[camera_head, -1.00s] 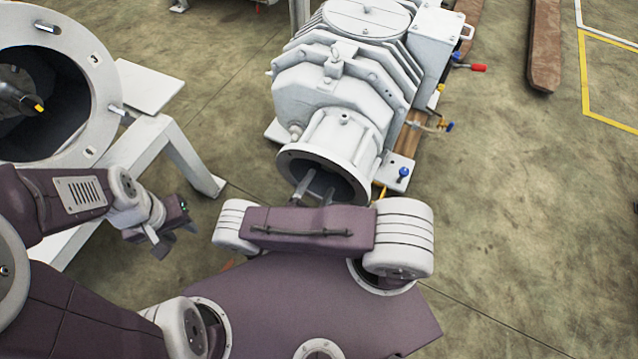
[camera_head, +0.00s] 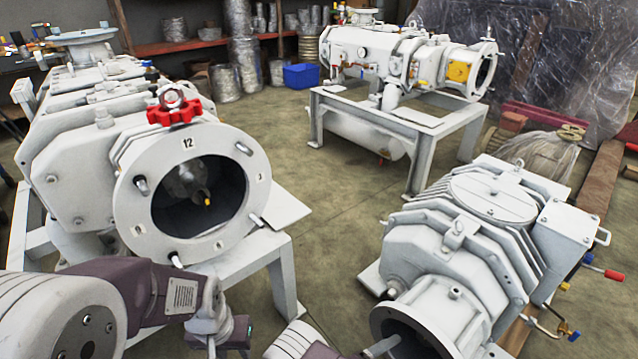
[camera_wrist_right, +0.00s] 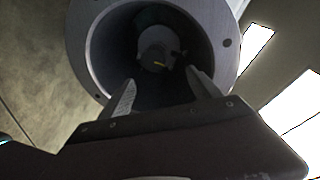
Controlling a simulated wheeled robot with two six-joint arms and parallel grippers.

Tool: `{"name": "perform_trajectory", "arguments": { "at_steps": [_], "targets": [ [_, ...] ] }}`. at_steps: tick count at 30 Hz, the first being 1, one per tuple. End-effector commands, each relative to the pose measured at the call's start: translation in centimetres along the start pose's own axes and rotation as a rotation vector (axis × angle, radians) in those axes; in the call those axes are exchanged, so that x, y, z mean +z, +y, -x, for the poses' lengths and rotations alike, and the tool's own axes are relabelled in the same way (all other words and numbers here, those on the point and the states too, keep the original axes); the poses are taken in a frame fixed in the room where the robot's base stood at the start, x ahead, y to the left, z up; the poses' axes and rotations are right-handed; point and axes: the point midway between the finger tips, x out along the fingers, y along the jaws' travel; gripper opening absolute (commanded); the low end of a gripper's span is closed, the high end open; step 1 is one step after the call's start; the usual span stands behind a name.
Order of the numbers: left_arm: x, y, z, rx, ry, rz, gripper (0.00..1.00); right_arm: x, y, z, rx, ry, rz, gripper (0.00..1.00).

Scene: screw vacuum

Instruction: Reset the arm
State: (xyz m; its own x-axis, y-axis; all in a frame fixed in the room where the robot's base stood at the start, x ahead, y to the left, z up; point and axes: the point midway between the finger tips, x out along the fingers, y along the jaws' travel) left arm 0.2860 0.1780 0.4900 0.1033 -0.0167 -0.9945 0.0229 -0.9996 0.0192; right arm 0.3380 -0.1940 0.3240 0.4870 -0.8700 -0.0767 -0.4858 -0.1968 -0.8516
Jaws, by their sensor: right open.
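My left gripper (camera_head: 236,338) is low in the head view, below and right of the white round flange (camera_head: 190,195) of the left vacuum pump. It is cut by the bottom edge, and its finger gap does not show clearly. My right gripper (camera_wrist_right: 160,78) is open in the right wrist view, its two fingers apart with nothing between them. Beyond the fingers is a grey round flange (camera_wrist_right: 87,55) with a dark bore. A shaft with a yellow mark (camera_wrist_right: 158,60) shows deep inside.
A white pump (camera_head: 460,250) stands at front right, its flange facing the bottom edge. Another pump (camera_head: 400,55) sits on a white frame at the back. A blue bin (camera_head: 301,76) is on the floor. Open floor (camera_head: 325,235) lies between the pumps.

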Motion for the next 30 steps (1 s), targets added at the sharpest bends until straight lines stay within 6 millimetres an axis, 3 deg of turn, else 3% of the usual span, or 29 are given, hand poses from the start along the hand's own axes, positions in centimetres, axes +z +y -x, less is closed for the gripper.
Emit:
{"name": "perform_trajectory", "arguments": {
  "at_steps": [5, 11, 16, 18, 23, 24, 30],
  "targets": [
    [-0.1, 0.0, 0.9, 0.000, 0.000, 0.000, 0.36, -3.3, -1.6, -0.3, 0.196, 0.163, -0.317, 0.73],
    [-0.2, 0.0, 2.0, 0.000, 0.000, 0.000, 0.36, -8.1, -3.1, 0.5, 0.442, 0.496, -0.849, 0.73],
    [-0.4, 0.1, 3.6, 0.000, 0.000, 0.000, 0.36, -12.4, -5.9, 3.5, 0.623, 1.091, -1.594, 0.73],
    [-0.4, 0.1, 4.1, 0.000, 0.000, 0.000, 0.36, -13.2, -7.4, 4.8, 0.635, 1.380, -1.885, 0.73],
    [-0.5, 0.1, 5.0, 0.000, 0.000, 0.000, 0.36, -13.9, -11.2, 6.3, 0.545, 1.985, -2.361, 0.73],
    [-0.5, 0.1, 5.2, 0.000, 0.000, 0.000, 0.36, -14.0, -12.1, 6.4, -0.463, -1.947, 2.238, 0.73],
    [-0.6, 0.1, 6.1, 0.000, 0.000, 0.000, 0.36, -14.8, -16.7, 5.7, -0.134, -1.696, 1.624, 0.73]
  ]
}}
